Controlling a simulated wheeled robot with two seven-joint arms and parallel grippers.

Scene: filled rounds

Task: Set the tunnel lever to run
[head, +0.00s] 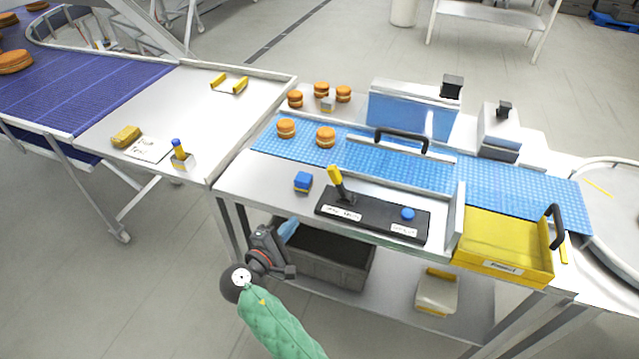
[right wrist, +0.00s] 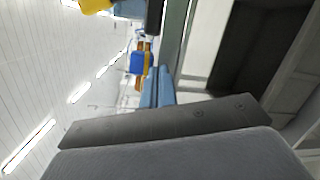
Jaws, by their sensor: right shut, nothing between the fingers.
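The lever (head: 336,180) has a yellow handle and rises from the left part of a black control panel (head: 375,216) at the table's front. Its handle leans up and slightly left. White labels sit on the panel, one below the lever and one by a blue button (head: 407,213); their print is too small to read. My right gripper (head: 270,250) is shut and empty, in front of and below the table edge, lower left of the lever and apart from it. A yellow piece at the top of the right wrist view may be the handle. My left gripper is not in view.
A yellow tray (head: 490,232) is to the right. A grey bin (head: 335,262) is below.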

